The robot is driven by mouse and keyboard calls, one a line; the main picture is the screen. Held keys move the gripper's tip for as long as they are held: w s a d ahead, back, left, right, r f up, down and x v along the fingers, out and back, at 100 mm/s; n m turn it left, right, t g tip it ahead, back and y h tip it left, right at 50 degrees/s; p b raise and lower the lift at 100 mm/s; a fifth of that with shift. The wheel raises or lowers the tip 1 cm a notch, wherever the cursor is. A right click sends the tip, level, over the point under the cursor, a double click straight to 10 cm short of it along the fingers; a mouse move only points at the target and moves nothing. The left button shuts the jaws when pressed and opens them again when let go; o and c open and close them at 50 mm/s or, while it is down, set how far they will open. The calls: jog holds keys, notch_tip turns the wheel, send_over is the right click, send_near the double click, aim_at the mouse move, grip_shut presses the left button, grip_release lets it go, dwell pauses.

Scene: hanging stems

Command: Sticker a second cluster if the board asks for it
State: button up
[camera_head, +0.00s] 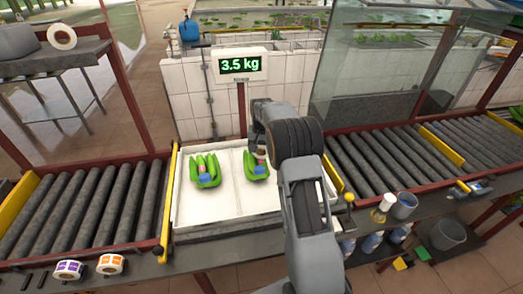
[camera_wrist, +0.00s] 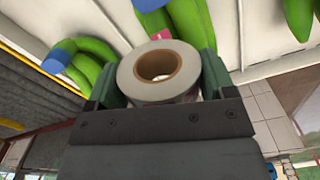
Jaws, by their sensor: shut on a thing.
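My gripper (camera_wrist: 160,82) is shut on a white sticker roll (camera_wrist: 181,60) with a brown core. A small pink patch shows at the roll's far edge, against the bananas. In the head view, the gripper end is mostly hidden by my arm, over the right cluster. Two green banana clusters with blue bands sit in the white weighing tray (camera_head: 233,221): a left cluster (camera_head: 205,172) and a right cluster (camera_head: 255,174). The board (camera_head: 240,65) above the tray reads 3.5 kg.
A purple-labelled roll (camera_head: 68,270) and an orange-labelled roll (camera_head: 110,264) sit on the front ledge. Roller conveyors (camera_head: 85,215) flank the tray. A spray bottle (camera_head: 383,208) and a grey cup (camera_head: 404,205) stand at the right. A clear panel (camera_head: 375,65) rises behind the right conveyor.

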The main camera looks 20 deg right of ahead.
jog(key=shift+r+p, duration=2.2)
jog(key=shift+r, duration=1.25)
